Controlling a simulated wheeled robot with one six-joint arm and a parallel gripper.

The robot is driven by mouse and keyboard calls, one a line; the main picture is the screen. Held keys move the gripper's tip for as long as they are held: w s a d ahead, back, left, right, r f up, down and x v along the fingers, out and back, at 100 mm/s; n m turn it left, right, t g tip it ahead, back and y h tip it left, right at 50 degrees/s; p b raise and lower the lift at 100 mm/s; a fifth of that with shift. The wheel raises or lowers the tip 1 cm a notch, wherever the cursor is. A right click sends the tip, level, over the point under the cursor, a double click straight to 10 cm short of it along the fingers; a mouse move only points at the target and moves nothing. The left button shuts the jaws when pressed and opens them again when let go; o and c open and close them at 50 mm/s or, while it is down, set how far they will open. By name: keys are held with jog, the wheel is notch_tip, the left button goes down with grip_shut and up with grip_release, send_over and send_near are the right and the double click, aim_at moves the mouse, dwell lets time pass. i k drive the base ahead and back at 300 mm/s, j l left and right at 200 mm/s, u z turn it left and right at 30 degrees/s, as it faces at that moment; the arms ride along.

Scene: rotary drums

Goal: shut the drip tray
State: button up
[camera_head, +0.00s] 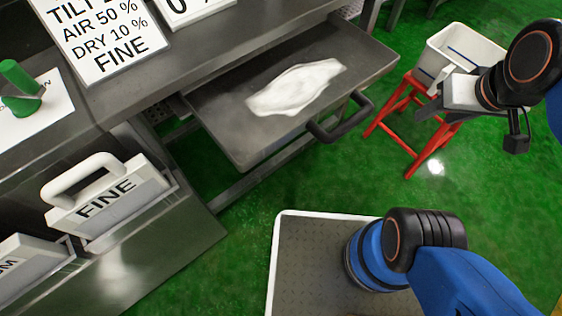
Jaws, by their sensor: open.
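The drip tray (219,118) is a grey metal drawer that sticks out from under the worktop, pulled well open. A crumpled white patch (295,87) lies on it; I cannot tell whether it is cloth or powder. Its dark curved handle (341,119) is on the front edge, facing right. My gripper (432,95) is open at the upper right, to the right of the handle and apart from it. It appears in front of the red stool, and its fingers are small and hard to make out.
A white bin (462,52) sits on the red stool (405,122), close to my gripper in the picture. The grey worktop (190,64) carries signs and a green-handled item (20,90). A white-handled FINE box (108,200) is at left. Green floor is clear below the tray.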

aim_at(255, 104)
jog(key=k+u, duration=0.35)
jog(key=u, duration=0.15)
jog(key=k+j, duration=0.25)
jog(key=k, duration=0.15)
jog(key=k+j+z, duration=0.15)
jog(key=k, duration=0.25)
jog(key=k+j, duration=0.25)
jog(key=k, duration=0.15)
jog(key=z, duration=0.05)
